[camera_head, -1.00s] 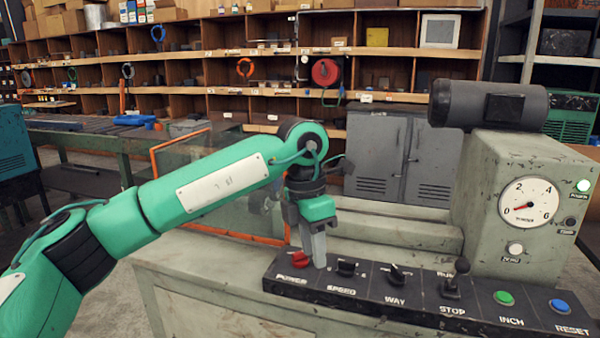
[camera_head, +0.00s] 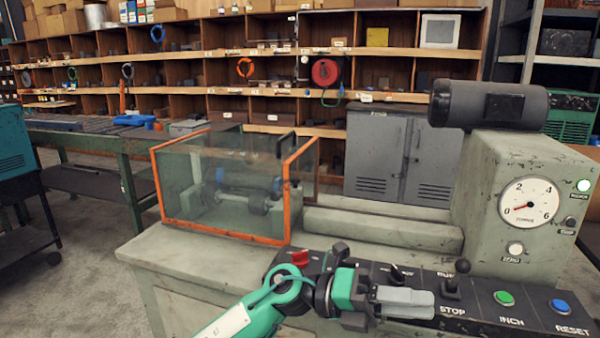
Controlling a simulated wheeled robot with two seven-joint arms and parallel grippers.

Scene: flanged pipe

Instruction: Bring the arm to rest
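My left gripper (camera_head: 408,302) is low in the head view, in front of the control panel (camera_head: 470,306). Its pale grey fingers point right and lie close together, with nothing seen between them. They appear apart from the knobs. The red POWER knob (camera_head: 301,258) is to the left of the gripper and clear of it. The gripper and wrist hide the SPEED knob and part of the WAY label. My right gripper is not in view.
An orange-framed clear guard (camera_head: 220,232) stands behind the panel, with a shaft inside. The STOP lever (camera_head: 454,280), green INCH button (camera_head: 504,298) and blue RESET button (camera_head: 560,306) are to the right.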

